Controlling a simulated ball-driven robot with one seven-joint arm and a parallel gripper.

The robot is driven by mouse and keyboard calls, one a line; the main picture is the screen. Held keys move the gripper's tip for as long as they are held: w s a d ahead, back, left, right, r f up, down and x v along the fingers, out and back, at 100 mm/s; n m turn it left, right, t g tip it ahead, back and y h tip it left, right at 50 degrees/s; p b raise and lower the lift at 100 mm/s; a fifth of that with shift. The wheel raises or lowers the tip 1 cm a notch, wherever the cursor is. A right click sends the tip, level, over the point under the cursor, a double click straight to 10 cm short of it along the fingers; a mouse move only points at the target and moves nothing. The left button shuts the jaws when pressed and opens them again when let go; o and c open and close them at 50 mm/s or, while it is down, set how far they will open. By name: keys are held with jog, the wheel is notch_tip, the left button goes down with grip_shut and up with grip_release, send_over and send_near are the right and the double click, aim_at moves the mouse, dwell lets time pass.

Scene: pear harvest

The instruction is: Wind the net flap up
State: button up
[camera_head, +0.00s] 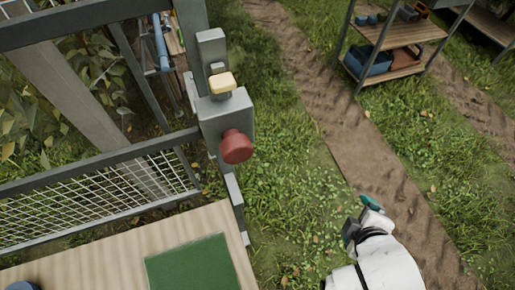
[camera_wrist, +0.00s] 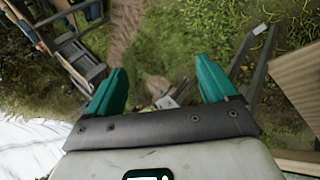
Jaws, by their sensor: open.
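The net flap (camera_head: 95,207) is a pale mesh in a dark frame at the lower left of the head view. Beside it, a grey box (camera_head: 226,112) on the post carries a round red knob (camera_head: 236,147) and a yellow block (camera_head: 222,83). My gripper (camera_head: 369,205) is at the lower right of the head view, over the grass, well apart from the knob. In the wrist view its two teal fingers (camera_wrist: 161,72) are spread with nothing held between them. I cannot make out the red knob in the wrist view.
A wooden table top (camera_head: 95,252) with a green mat (camera_head: 190,266) fills the lower left. A shelf rack (camera_head: 398,62) with bins stands at the upper right. Grass and a dirt path (camera_head: 345,135) lie open between post and rack.

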jog(key=w+a+r+n+t+y+b, duration=0.2)
jog(key=w+a+r+n+t, duration=0.2)
jog(key=a+r+n+t, duration=0.45)
jog(key=n+t+y+b, duration=0.1)
jog(key=n+y, duration=0.6)
jog(key=n, duration=1.1)
send_near(240, 157)
jog(key=p+x, duration=0.2)
jog(key=x, duration=0.9)
jog(key=shift+w+a, duration=0.1)
jog(key=shift+w, duration=0.05)
jog(key=shift+m, duration=0.25)
jog(key=c, duration=1)
